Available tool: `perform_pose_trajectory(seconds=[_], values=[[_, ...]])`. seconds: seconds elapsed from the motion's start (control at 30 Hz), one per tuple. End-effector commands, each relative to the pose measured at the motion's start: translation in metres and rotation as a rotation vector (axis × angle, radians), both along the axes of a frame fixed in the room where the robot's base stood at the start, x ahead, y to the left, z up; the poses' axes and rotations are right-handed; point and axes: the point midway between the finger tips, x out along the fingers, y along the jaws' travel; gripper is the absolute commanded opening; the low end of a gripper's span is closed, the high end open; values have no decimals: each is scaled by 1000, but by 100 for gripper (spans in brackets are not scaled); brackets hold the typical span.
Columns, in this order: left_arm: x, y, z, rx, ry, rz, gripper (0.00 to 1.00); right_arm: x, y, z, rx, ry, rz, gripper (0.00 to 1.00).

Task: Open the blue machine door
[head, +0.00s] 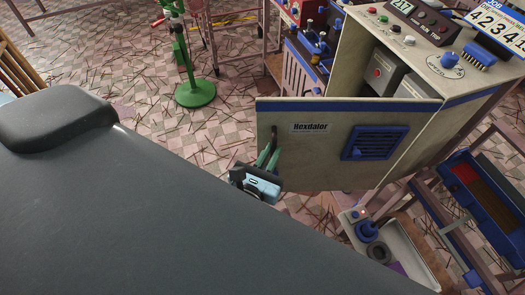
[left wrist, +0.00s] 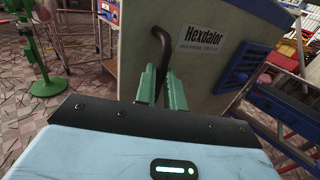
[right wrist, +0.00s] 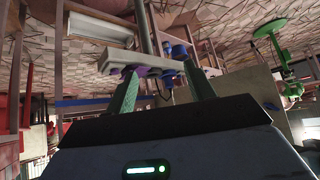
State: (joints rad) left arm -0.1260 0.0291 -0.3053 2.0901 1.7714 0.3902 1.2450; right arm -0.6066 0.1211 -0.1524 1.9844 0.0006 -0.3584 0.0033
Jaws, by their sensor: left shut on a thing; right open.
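The machine door (head: 335,150) is a beige panel with a blue top edge, a blue vent (head: 375,143) and a "Hexdalor" label. It stands swung out from the machine cabinet (head: 455,110), whose inside shows behind it. My left gripper (head: 268,155) is at the door's left side, shut on the dark door handle (head: 274,136). In the left wrist view the green fingers close on the lower part of the curved handle (left wrist: 161,48). My right gripper (right wrist: 163,95) shows only in its wrist view, open, with nothing between its fingertips that I can tell is held.
Grey boxes (head: 382,72) sit inside the cabinet. A green stand (head: 195,93) is at the back left. A blue tray (head: 485,200) on a metal frame is at the right. A low cart (head: 405,250) stands below the door. Floor (head: 120,60) at the back left is mostly free.

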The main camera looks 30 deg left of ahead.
Motion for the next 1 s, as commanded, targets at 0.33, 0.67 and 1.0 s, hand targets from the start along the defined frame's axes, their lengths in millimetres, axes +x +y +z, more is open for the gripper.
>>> perform_pose_trajectory(seconds=[0.33, 0.67, 1.0], values=[[1, -16, 0, -9, -4, -45, 0, 0, 2, 1, 5, 0, -7, 54], [1, -16, 0, -10, -4, -45, 21, -2, 4, 0, 9, 4, -11, 54], [1, -14, 1, -7, -5, -40, 33, -2, 2, 0, 3, 4, -4, 54]])
